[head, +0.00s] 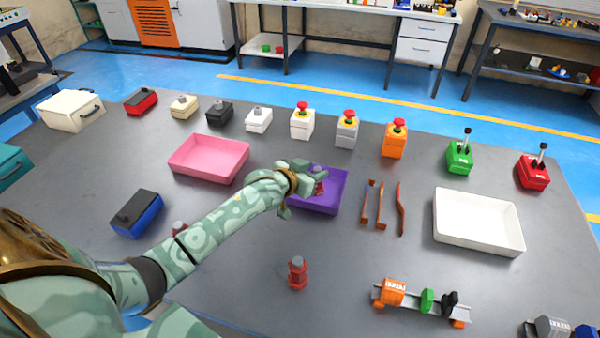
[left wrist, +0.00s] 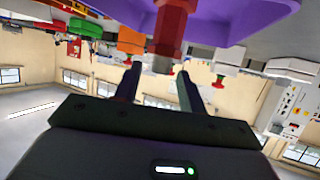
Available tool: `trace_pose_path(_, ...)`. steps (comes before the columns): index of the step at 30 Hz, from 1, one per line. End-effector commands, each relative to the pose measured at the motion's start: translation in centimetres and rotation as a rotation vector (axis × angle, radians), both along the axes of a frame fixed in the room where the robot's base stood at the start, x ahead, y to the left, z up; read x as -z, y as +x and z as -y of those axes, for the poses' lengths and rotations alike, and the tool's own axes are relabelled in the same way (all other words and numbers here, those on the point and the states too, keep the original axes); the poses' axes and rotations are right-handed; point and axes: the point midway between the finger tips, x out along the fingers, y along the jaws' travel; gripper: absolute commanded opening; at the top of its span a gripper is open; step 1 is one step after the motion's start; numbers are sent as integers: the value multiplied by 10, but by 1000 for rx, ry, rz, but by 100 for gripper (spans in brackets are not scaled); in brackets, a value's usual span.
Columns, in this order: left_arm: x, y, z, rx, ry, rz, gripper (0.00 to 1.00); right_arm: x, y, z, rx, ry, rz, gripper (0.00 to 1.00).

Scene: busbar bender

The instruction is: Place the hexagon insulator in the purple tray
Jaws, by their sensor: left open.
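The purple tray (head: 331,203) sits near the middle of the table. My left gripper (head: 303,187) reaches over its left part, which it partly hides. A red insulator (head: 319,187) shows at the gripper, within the tray's outline. In the left wrist view this insulator (left wrist: 173,24) has flat hexagonal faces and a grey metal end, with the purple tray (left wrist: 235,18) behind it. The left fingers (left wrist: 160,78) are open, one on each side of the metal end, with gaps visible. Whether the insulator rests on the tray floor cannot be told. My right gripper is not in view.
Another red insulator (head: 297,273) stands on the table in front, and one (head: 180,229) is partly behind my left arm. A pink tray (head: 208,159) lies left, copper-coloured bars (head: 380,207) and a white tray (head: 478,222) right. Button boxes (head: 347,132) line the back.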

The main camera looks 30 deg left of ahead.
Motion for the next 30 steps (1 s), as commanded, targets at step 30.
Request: trace_pose_path(30,-38,-87,-12,-1,0,1,41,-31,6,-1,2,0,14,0)
